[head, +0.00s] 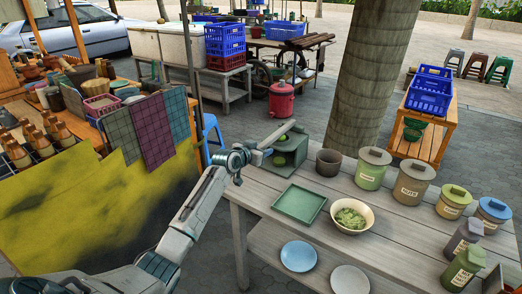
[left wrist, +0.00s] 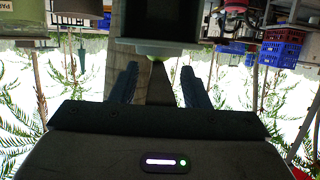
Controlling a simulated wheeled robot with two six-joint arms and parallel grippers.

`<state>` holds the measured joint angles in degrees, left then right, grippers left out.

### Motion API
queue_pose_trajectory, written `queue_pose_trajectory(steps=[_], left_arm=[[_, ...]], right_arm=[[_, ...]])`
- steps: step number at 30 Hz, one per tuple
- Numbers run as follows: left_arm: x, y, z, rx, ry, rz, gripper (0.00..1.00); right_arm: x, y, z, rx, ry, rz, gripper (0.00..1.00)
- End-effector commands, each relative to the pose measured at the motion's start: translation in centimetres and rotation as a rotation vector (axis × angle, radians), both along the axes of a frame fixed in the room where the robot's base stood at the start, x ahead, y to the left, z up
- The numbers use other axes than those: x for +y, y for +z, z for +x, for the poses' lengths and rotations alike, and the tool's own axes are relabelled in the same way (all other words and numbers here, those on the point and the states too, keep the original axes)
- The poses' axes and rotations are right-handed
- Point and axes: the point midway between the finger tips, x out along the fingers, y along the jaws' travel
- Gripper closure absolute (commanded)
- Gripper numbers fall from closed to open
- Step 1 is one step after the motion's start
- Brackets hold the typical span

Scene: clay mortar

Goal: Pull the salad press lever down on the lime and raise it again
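The salad press is a grey-green box (head: 291,153) at the far left of the wooden table. Its pale lever (head: 277,133) slants above it, the right end higher. A small yellow-green round thing, apparently the lime (head: 267,153), shows at the left side of the press, close to my left gripper (head: 257,157). In the left wrist view, upside down, the fingers of my left gripper (left wrist: 158,85) are apart. The dark press body (left wrist: 155,28) is just ahead of them, with a bit of green between the fingers. I cannot tell whether they touch anything. My right gripper is not in view.
On the table (head: 400,240) are a green tray (head: 299,204), a bowl of greens (head: 351,216), a dark cup (head: 328,162) and several lidded jars (head: 414,182). A tree trunk (head: 370,80) stands behind. Plates lie on the lower shelf.

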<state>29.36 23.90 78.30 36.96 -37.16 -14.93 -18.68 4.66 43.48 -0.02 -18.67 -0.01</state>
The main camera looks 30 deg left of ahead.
Motion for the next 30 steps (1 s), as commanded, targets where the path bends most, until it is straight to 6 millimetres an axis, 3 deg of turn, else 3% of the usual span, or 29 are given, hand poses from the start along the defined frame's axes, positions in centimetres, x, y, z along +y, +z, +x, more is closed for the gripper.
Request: queue_pose_trajectory(steps=[7, 21, 30], left_arm=[[0.2, 0.3, -0.9, -0.001, 0.000, 0.002, 0.58], [0.8, 2.6, -8.6, 0.000, -0.001, 0.006, 0.58], [0.8, 3.2, -10.3, 0.000, 0.000, 0.001, 0.58]], right_arm=[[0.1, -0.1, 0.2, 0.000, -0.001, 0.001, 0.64], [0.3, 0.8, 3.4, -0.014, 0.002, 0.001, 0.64], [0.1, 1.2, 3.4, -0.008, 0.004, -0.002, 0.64]])
